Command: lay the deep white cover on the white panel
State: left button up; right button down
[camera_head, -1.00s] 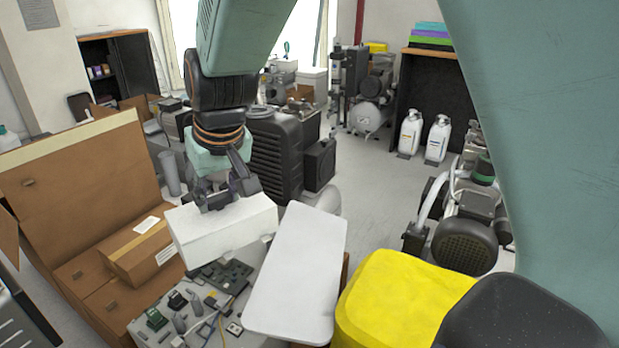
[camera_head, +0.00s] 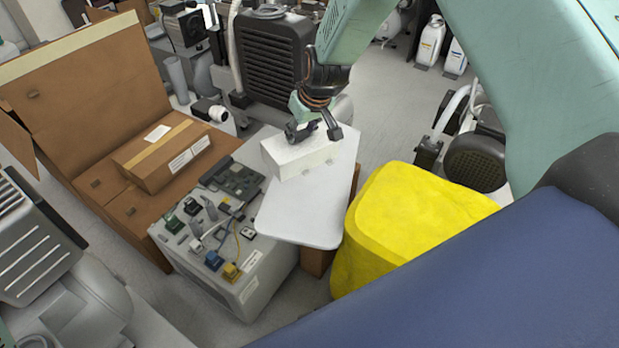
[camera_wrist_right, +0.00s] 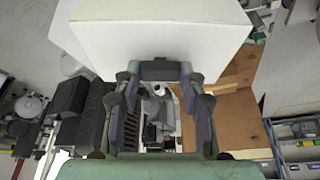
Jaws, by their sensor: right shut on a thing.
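The deep white cover (camera_head: 298,156) is a box-like white piece in my right gripper (camera_head: 314,131). The gripper is shut on its upper part, and the cover appears over the back half of the white panel (camera_head: 305,215) in the head view. I cannot tell whether its underside touches the panel. The panel is a flat, pale sheet with rounded corners, its front part bare. In the right wrist view the cover (camera_wrist_right: 155,30) fills the top middle, beyond the fingers (camera_wrist_right: 160,72). My left gripper is out of view.
A grey unit with small parts and wires (camera_head: 222,225) stands left of the panel. A yellow rounded object (camera_head: 400,220) stands close on its right. An open cardboard box (camera_head: 90,90) is at the left, and a black finned compressor (camera_head: 270,55) stands behind.

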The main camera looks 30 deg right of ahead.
jog(key=shift+w+d+f+b, duration=0.15)
jog(key=shift+f+b, duration=0.85)
jog(key=shift+f, duration=1.05)
jog(key=shift+s+d+f+b, duration=0.1)
jog(key=shift+d+f+b, duration=0.2)
jog(key=shift+f+b, duration=1.25)
jog(key=shift+w+d+f+b, duration=0.15)
jog(key=shift+f+b, duration=0.35)
jog(key=shift+f, duration=2.05)
jog(key=shift+s+r, duration=0.1)
jog(key=shift+s, duration=0.05)
jog(key=c, duration=0.9)
grip_release()
jog(key=shift+f, duration=0.2)
jog(key=shift+o, duration=0.6)
jog(key=shift+r, duration=0.15)
